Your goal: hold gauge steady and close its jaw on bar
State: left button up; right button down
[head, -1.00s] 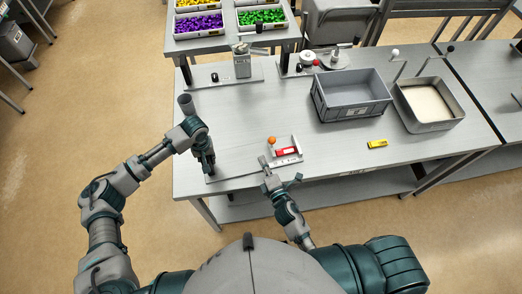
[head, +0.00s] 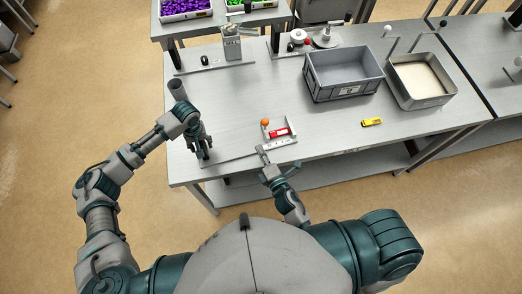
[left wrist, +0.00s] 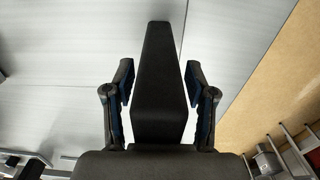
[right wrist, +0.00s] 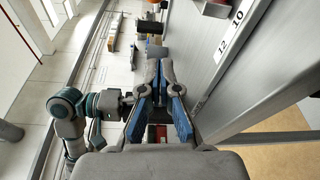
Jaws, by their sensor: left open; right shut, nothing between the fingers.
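The gauge (head: 281,142), a small pale metal frame with a marked front strip and an orange knob (head: 265,122), sits near the table's front edge in the head view. A red bar (head: 279,132) lies in it. Whether the jaw touches the bar is too small to tell. My right gripper (head: 262,150) is shut and empty just in front of the gauge, its fingertips together in the right wrist view (right wrist: 159,68). Numbered scale marks (right wrist: 230,32) show there. My left gripper (head: 203,155) is open to the left, apart from the gauge. A dark tapered shape shows between its fingers (left wrist: 159,80).
A grey bin (head: 343,77) and a metal tray with pale contents (head: 447,102) stand at the right. A yellow block (head: 371,122) lies in front of them. Fixtures stand along the back edge. The table between the left gripper and the gauge is clear.

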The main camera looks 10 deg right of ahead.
pick_arm(q)
notch_tip(320, 180, up, 12)
jog(key=shift+f, duration=0.15)
dwell(0.3)
